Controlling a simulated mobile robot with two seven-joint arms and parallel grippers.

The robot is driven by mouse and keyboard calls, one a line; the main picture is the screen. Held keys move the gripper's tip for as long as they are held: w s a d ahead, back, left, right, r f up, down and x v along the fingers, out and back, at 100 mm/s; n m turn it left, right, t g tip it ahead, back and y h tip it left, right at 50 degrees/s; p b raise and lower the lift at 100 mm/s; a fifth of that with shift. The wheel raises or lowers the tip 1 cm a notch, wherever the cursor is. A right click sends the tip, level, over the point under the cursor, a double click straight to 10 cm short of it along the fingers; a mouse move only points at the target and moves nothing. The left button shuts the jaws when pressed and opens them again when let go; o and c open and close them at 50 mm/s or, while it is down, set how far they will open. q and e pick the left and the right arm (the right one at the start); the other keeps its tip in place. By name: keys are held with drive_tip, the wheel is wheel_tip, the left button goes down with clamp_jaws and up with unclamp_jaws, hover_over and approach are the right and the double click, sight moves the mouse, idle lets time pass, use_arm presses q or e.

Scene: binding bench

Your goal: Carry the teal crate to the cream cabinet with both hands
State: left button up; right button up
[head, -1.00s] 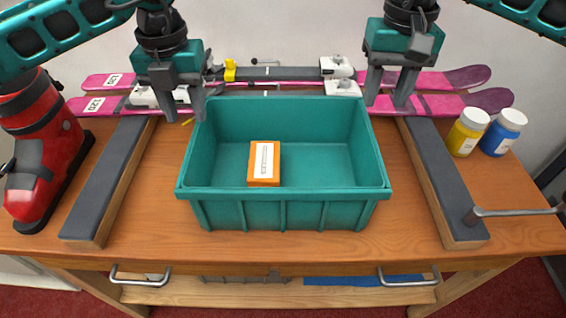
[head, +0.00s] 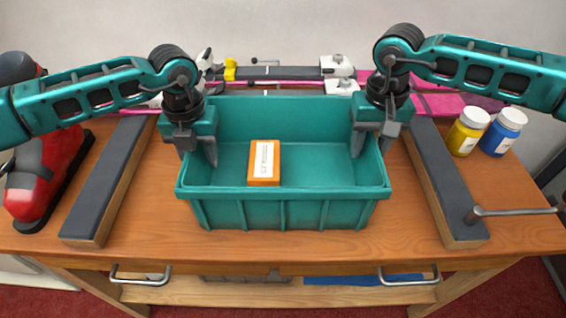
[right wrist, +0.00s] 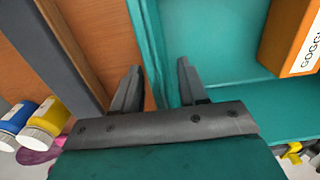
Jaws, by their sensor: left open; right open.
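The teal crate (head: 285,208) stands upright on the wooden bench, with an orange box (head: 264,178) inside it. My left gripper (head: 196,153) is open at the crate's left rim, one finger inside and the other on the outer side. My right gripper (head: 371,146) is open at the right rim in the same way. In the right wrist view the crate's wall (right wrist: 150,40) runs between the two open fingers of my right gripper (right wrist: 157,80). Neither gripper is closed on the rim. The cream cabinet is not in view.
Dark-topped padded bars (head: 110,185) and (head: 444,185) flank the crate. A red ski boot (head: 45,175) stands at left. Yellow (head: 465,133) and blue-labelled (head: 501,134) bottles stand at right. Pink skis (head: 440,103) lie behind.

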use_arm(q)
clamp_jaws()
use_arm(e)
clamp_jaws()
use_arm(q)
drive_tip(key=shift+r, duration=0.1)
use_arm(e)
drive_tip(key=shift+r, duration=0.1)
idle(0.9)
